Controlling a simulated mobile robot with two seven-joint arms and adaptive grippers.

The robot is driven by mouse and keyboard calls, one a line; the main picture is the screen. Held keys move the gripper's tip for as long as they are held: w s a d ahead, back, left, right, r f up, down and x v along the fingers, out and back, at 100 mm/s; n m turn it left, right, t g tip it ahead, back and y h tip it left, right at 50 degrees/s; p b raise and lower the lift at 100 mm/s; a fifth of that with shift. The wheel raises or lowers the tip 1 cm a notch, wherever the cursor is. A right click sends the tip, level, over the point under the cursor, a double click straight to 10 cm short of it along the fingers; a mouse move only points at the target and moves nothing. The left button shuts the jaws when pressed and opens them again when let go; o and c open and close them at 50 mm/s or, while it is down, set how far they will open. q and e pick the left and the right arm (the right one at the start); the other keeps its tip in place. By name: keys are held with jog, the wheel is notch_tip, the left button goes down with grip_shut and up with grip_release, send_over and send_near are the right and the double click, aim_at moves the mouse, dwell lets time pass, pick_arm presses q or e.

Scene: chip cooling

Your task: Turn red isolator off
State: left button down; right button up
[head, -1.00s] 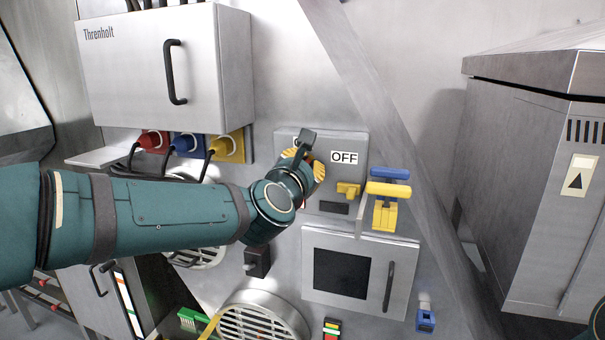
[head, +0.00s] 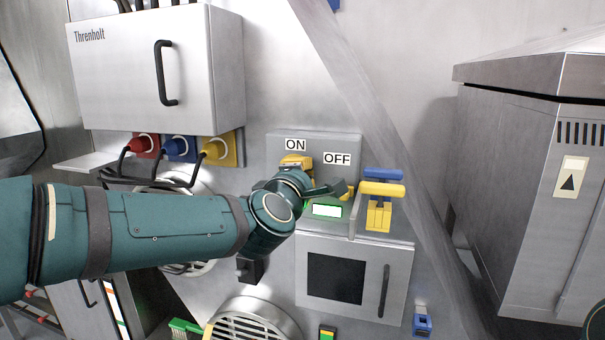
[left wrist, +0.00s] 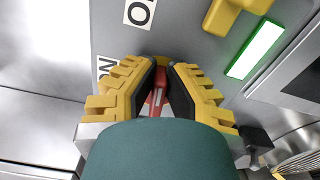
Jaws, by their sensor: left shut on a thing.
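A grey switch panel (head: 352,147) carries an ON label (head: 295,145) and an OFF label (head: 337,159). My left gripper (head: 300,167) is at the panel, just below the ON label. In the left wrist view, its yellow-backed fingers (left wrist: 161,75) are shut on the red isolator (left wrist: 157,98); only a red strip shows between the dark pads. The gripper hides the isolator in the head view. An indicator (head: 327,211) below is lit white with a green edge; it also shows in the left wrist view (left wrist: 255,50). My right gripper is out of view.
A yellow handle (left wrist: 222,14) is beside the indicator. Blue (head: 384,174) and yellow (head: 381,190) handles stand right of the panel. A dark-windowed door (head: 370,290) is below. A Threnholt cabinet (head: 120,80) with coloured plugs hangs left.

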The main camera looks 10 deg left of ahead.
pick_arm(q)
jog(key=shift+m, duration=0.7)
jog(key=shift+f, duration=0.1)
jog(key=c, duration=1)
grip_release()
jog(key=shift+w, duration=0.1)
jog(key=s, duration=1.2)
jog(key=shift+a, duration=0.2)
jog(key=shift+f, duration=0.1)
